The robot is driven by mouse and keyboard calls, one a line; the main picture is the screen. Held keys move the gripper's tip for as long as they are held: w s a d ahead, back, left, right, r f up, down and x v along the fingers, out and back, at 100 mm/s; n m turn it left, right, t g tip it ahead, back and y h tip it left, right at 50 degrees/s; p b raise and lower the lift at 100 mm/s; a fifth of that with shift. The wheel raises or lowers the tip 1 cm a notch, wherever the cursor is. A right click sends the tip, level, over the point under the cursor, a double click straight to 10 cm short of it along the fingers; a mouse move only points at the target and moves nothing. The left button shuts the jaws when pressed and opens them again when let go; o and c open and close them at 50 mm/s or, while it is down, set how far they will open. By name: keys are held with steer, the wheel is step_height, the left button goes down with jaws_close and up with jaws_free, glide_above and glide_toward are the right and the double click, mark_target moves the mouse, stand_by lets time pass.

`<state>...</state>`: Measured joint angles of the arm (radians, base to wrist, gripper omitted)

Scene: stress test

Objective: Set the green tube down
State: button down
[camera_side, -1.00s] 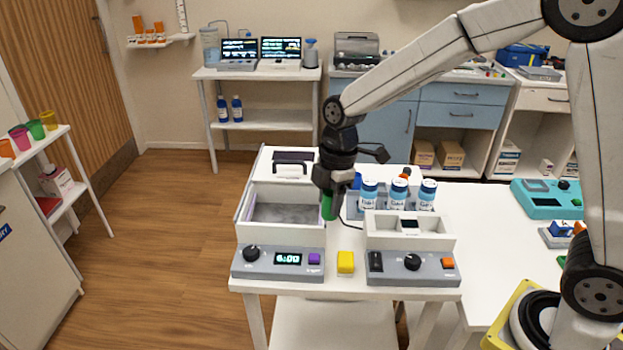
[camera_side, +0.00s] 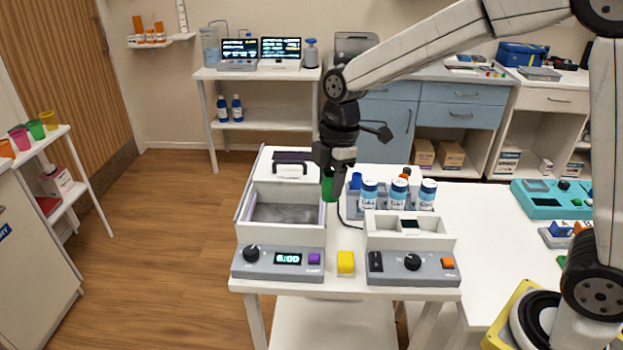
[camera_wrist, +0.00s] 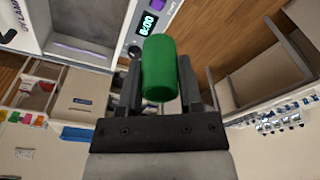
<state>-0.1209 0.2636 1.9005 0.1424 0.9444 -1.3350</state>
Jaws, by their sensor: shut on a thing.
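The green tube (camera_side: 328,186) is in my gripper (camera_side: 330,172), hanging down from it in the side view. In the wrist view the green tube (camera_wrist: 160,68) sits between the two dark fingers of my gripper (camera_wrist: 160,85), which are shut on it. In the side view the tube is beside the right edge of the grey-lined open basin (camera_side: 240,215), left of the rack with the bottles. Its upper part is hidden by the fingers. It appears to be in the air, above the table.
Several blue-and-white bottles (camera_side: 398,193) stand in a rack just right of my gripper. A white block unit (camera_side: 435,242) with knobs stands in front of them. A yellow block (camera_side: 345,262) lies between the two control panels. Free white table (camera_side: 475,225) shows on the right.

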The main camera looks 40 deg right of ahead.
steer(key=w+d+m, duration=0.3)
steer(key=d, duration=0.7)
steer(key=w+d+m+t, duration=0.1)
steer(key=w+d+m, duration=0.2)
steer(key=d, duration=0.7)
steer(key=w+d+m, duration=0.3)
steer(key=w+d, duration=0.1)
steer(key=d, duration=0.6)
steer(key=shift+h, duration=0.3)
steer(key=shift+s+a+f, duration=0.1)
steer(key=shift+a+f, duration=0.05)
steer(key=shift+f, duration=4.5)
steer(key=shift+s+a+f, duration=0.1)
steer(key=shift+a+f, duration=0.05)
steer(key=shift+f, duration=4.45)
steer(key=shift+f, duration=0.15)
steer(key=shift+c, duration=1.3)
jaws_free()
step_height(320, 180, up, 12)
steer(key=s, duration=0.1)
steer(key=shift+d, duration=0.4)
